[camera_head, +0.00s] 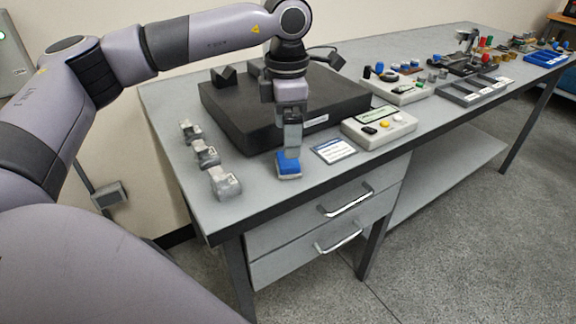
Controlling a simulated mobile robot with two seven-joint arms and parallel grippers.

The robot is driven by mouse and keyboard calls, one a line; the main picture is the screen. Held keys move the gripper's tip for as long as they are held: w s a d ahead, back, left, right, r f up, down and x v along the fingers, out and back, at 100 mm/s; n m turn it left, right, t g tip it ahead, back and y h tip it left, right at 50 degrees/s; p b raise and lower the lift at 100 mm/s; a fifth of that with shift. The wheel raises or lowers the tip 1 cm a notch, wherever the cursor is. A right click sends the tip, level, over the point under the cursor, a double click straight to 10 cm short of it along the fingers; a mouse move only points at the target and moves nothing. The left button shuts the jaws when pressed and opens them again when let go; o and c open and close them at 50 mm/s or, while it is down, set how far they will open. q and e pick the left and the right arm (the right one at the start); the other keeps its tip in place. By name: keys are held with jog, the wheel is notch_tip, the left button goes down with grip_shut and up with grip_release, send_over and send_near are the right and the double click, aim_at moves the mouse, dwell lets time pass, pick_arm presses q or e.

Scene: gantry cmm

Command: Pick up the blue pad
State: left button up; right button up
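The blue pad (288,168) is a small blue block with a pale lower edge, near the front edge of the grey workbench (262,200). My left gripper (291,153) points straight down, with its fingertips at the top of the pad and covering part of it. The fingers show nearly edge-on, so I cannot tell whether they are apart or closed on the pad. The pad appears to rest on the bench. My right gripper is not in view.
A black granite-like slab (235,120) lies just behind the gripper. Several grey metal blocks (225,184) stand left of the pad. A label card (333,150) and a control box (379,127) sit to the right. Trays and small parts fill the bench's far end.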

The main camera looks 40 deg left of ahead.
pick_arm(q)
notch_tip(320, 180, down, 7)
jog(key=shift+d+r, duration=0.1)
jog(key=shift+r, duration=0.05)
jog(key=c, duration=1.2)
jog(key=shift+c, duration=0.2)
jog(key=shift+r, duration=0.1)
notch_tip(320, 180, up, 20)
jog(key=p, duration=0.1)
jog(key=shift+p, duration=0.3)
jog(key=shift+o, duration=1.1)
